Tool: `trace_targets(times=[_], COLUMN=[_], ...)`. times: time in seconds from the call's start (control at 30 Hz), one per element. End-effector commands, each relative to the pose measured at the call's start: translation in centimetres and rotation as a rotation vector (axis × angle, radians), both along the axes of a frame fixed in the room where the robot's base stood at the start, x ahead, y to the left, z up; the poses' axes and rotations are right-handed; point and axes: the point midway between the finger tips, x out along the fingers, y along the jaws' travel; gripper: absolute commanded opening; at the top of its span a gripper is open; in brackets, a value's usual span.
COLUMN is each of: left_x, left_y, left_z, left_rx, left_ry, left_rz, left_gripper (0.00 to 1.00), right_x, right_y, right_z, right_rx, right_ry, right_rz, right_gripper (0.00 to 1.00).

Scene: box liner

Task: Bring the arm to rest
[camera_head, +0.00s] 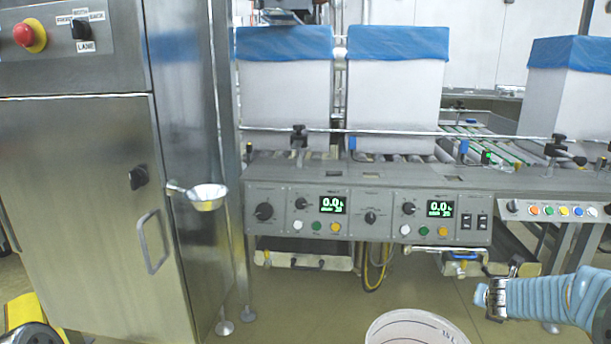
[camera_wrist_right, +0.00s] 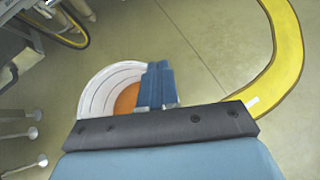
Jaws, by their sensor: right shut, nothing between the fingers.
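My right arm comes in from the lower right in the head view, in a light blue sleeve. Its gripper (camera_head: 484,296) is over the floor, to the right of and above the white bucket's rim in the picture. In the right wrist view the two blue fingers (camera_wrist_right: 158,86) are together with nothing between them. They overlap the view of the bucket and hide part of it. My left gripper is not in view.
A white bucket (camera_head: 415,320) stands on the floor; the wrist view shows orange inside. Blue-lined white boxes (camera_head: 285,90) stand on the conveyor behind a control panel (camera_head: 370,212). A steel cabinet (camera_head: 80,200) fills the left. A yellow band (camera_wrist_right: 285,40) curves across the floor.

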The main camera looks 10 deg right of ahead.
Motion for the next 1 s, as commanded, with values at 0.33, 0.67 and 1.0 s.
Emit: trace_targets(times=[0.33, 0.67, 1.0], left_x=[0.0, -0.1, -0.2], left_y=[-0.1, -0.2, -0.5], left_z=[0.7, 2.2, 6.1], left_rx=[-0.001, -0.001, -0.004], left_ry=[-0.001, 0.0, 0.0], left_rz=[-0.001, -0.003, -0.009], left_gripper=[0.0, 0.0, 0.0], right_x=[0.7, 0.8, -5.5], right_y=[3.8, 12.3, 32.4], right_z=[-3.4, -9.5, -18.8], right_rx=[0.195, 0.588, 1.319], right_ry=[-0.018, -0.025, 0.081], right_rz=[-0.063, -0.258, -1.143], right_gripper=[0.0, 0.0, 0.0])
